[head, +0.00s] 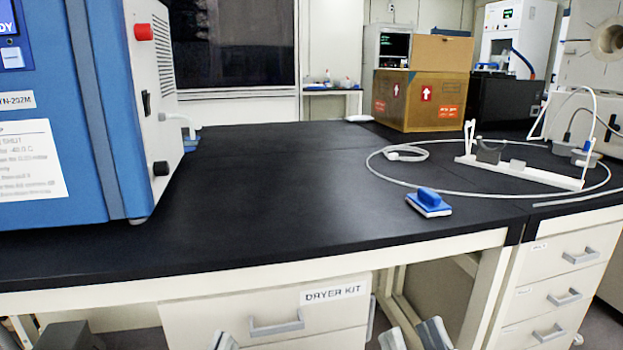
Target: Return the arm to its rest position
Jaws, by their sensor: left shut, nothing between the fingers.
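My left gripper (225,341) shows only as grey fingertips at the bottom edge, in front of the drawer labelled DRYER KIT (335,305). It is shut and holds nothing that I can see. My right gripper (414,337) shows at the bottom edge, right of that drawer. Its two grey fingertips stand apart with nothing visible between them. Both grippers are below the bench top's front edge, and the rest of them is cut off by the frame.
A blue freeze dryer (60,105) stands at the left of the black bench top (270,195). A blue-and-white scraper-like block (428,203) lies near the front edge. A white rack (522,173) and looped tubing lie right. A cardboard box (422,101) stands behind. The bench middle is clear.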

